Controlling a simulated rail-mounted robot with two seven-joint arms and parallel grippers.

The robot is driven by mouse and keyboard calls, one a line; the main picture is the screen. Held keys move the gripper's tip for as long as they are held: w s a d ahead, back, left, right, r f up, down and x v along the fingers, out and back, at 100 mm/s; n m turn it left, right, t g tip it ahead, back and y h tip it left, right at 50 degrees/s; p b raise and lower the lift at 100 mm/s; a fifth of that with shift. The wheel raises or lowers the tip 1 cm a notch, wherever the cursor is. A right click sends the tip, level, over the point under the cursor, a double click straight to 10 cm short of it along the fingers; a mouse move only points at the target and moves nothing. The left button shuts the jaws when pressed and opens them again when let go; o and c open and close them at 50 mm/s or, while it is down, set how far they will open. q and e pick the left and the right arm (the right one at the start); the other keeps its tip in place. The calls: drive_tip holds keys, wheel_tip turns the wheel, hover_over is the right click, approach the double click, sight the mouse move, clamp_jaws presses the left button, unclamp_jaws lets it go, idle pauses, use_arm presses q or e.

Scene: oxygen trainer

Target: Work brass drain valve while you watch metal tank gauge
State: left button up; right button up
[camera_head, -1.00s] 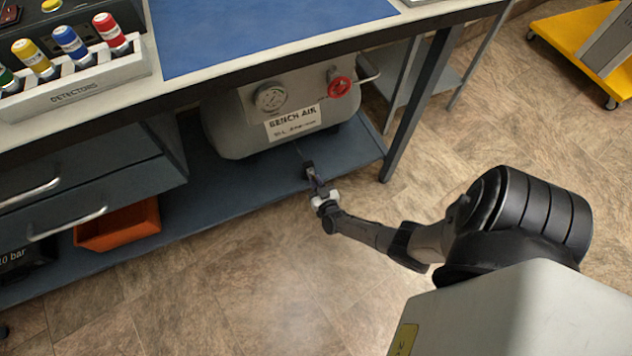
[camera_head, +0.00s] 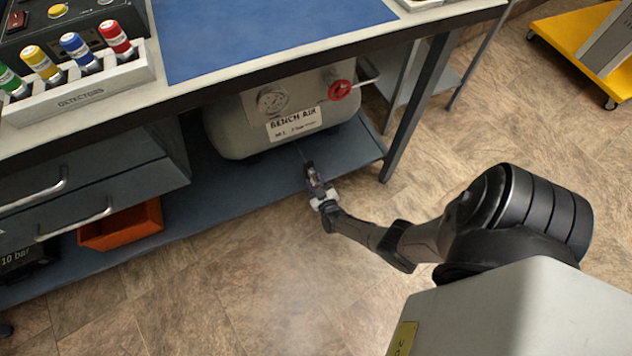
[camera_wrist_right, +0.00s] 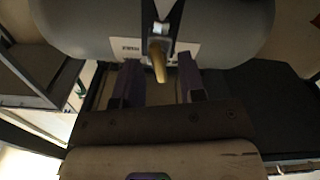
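The metal tank (camera_head: 228,130) lies under the bench on a low shelf, with a "BENCH AIR" label on its front. Its round gauge (camera_head: 272,100) faces up toward the head camera; the needle is too small to read. The brass drain valve (camera_wrist_right: 159,62) shows in the right wrist view below the tank, a stubby brass piece on a grey bracket. My right gripper (camera_head: 314,177) is low in front of the tank. In the right wrist view its two fingers (camera_wrist_right: 159,82) are apart, one each side of the valve's lower end, with gaps visible. My left gripper is out of view.
A red knob (camera_head: 340,89) sits right of the gauge. The dark shelf (camera_head: 235,192) runs under the tank, and a bench leg (camera_head: 415,110) stands at its right. An orange bin (camera_head: 122,228) is at the left. The floor in front is clear.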

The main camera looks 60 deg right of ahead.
drive_tip(key=shift+s, duration=0.15)
drive_tip(key=p+v, duration=0.4)
drive_tip(key=v, duration=0.9)
drive_tip(key=shift+s+a, duration=0.15)
drive_tip(key=shift+a, duration=0.2)
idle(0.4)
idle(0.7)
drive_tip(key=shift+f+b, duration=0.1)
drive_tip(key=shift+b, duration=0.2)
